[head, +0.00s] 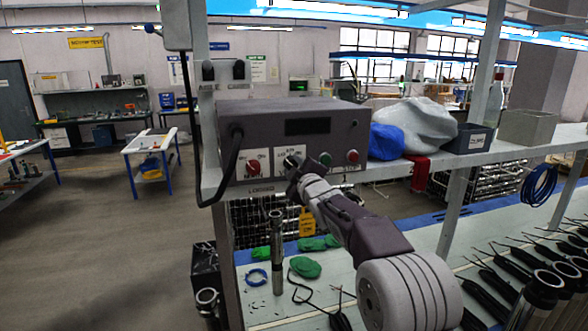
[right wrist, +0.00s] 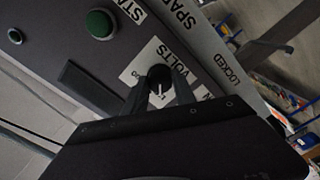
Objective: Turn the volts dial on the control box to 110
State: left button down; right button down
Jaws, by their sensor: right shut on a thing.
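The control box (head: 268,122) is a dark grey box on a shelf in the head view. The volts dial (head: 291,162) is a black knob on a white label on its front, and it also shows in the right wrist view (right wrist: 159,74). My right gripper (head: 293,176) reaches up from the lower right. Its two fingers (right wrist: 166,90) are shut around the volts dial in the right wrist view. A white mark shows on the knob between the fingers. The label's numbers are mostly hidden or too small to read. My left gripper is not in view.
A red switch (head: 253,168) sits left of the dial; a green button (head: 325,159) and a red button (head: 352,157) sit right of it. A black cable (head: 217,180) loops at the box's left side. A blue bag (head: 384,142) lies on the shelf to the right.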

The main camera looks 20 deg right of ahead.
jog(key=shift+f, duration=0.15)
jog(key=c, duration=1.1)
grip_release()
jog(key=shift+o, duration=0.4)
jog(key=shift+d, duration=0.1)
jog(key=s+b, duration=0.3)
jog(key=s, duration=0.6)
jog(key=shift+d, duration=0.15)
